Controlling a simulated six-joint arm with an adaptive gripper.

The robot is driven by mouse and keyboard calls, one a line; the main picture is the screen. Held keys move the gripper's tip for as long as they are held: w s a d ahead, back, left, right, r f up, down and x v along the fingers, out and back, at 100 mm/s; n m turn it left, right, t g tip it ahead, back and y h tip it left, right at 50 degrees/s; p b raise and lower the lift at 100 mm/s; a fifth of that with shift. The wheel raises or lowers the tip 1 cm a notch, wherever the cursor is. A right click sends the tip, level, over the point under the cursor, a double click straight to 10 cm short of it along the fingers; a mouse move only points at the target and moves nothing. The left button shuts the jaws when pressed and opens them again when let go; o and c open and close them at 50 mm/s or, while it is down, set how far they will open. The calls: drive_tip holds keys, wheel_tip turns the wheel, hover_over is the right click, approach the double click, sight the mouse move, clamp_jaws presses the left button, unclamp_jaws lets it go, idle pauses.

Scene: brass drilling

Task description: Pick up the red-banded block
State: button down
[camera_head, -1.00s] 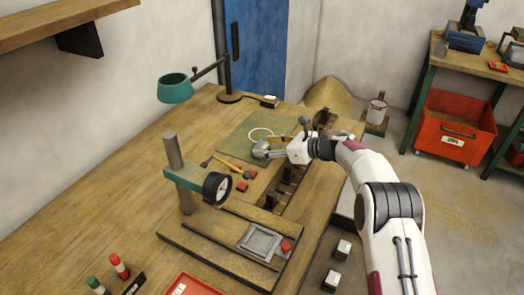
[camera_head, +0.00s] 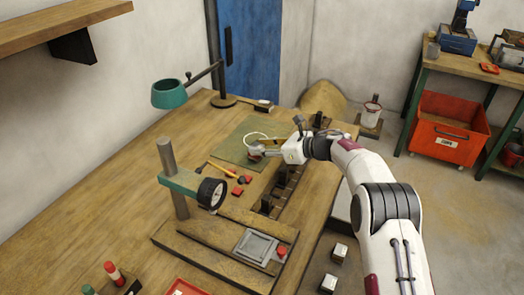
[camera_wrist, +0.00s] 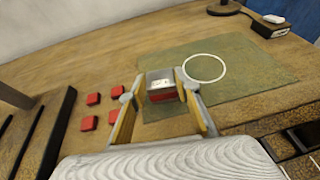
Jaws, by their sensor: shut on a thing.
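The red-banded block (camera_wrist: 163,86) has a pale metallic upper part with a red band below, seen in the wrist view. My gripper (camera_wrist: 158,84) is shut on it, with one finger on each side. In the head view my gripper (camera_head: 256,150) is over the near part of the green mat (camera_head: 236,152), and the block there is mostly hidden by the fingers. I cannot tell whether the block touches the mat or is just above it.
A white ring (camera_wrist: 204,69) lies on the mat just right of the block. Several small red blocks (camera_wrist: 92,99) lie on the wood to the left. A drill stand with a dial (camera_head: 211,194) and a teal lamp (camera_head: 169,94) stand nearby. A dark slotted rack (camera_head: 279,190) runs along the right.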

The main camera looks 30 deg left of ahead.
wheel_tip(320, 180, up, 9)
drive_tip(key=shift+f, duration=0.15)
idle(0.4)
